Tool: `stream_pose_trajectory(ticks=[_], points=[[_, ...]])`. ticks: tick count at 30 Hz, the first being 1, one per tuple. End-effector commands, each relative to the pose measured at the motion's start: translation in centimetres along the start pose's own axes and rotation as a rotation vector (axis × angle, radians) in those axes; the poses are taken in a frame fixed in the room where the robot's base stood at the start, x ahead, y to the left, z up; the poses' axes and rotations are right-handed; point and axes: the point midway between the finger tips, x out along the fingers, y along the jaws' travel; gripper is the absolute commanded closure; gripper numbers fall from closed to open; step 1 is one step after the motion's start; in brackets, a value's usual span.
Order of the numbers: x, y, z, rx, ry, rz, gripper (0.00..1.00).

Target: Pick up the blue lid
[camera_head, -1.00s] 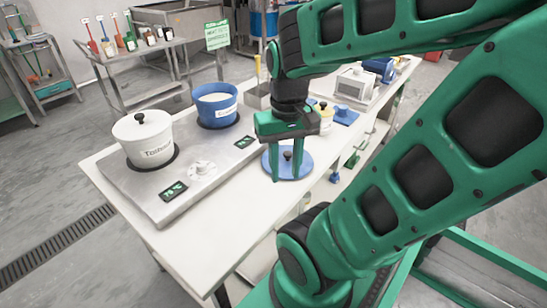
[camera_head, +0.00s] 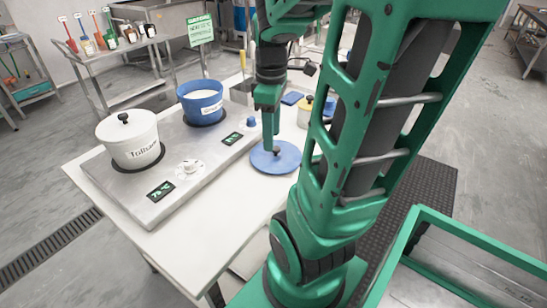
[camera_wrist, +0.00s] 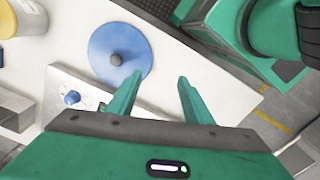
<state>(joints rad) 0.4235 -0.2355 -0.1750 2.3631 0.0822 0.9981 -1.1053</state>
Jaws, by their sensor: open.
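The blue lid (camera_head: 284,163) lies flat on the white table, with a dark round knob (camera_head: 277,152) at its centre. In the wrist view the lid (camera_wrist: 132,47) is at upper left, its knob (camera_wrist: 116,59) showing clear of the fingers. My gripper (camera_head: 268,146) points down over the lid's far-left part in the head view. In the wrist view my gripper (camera_wrist: 160,80) is open and empty, with the knob left of both fingers. One fingertip overlaps the lid's edge in that view; I cannot tell its height above it.
A steel hotplate (camera_head: 212,146) left of the lid bears a lidded white pot (camera_head: 134,148) and an open blue pot (camera_head: 201,107). A yellow-lidded container (camera_head: 305,108) is behind. The table's front (camera_head: 190,235) is clear.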

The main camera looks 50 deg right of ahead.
Motion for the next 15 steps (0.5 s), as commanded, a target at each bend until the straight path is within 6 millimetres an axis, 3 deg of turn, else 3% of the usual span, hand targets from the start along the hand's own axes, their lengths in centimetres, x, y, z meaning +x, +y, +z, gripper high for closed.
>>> stream_pose_trajectory(ticks=[9, 15], points=[[1.2, 7.3, -1.3, -0.628, 0.003, -0.004, 0.54], [1.9, 9.9, -1.5, -0.871, 0.009, -0.003, 0.54]])
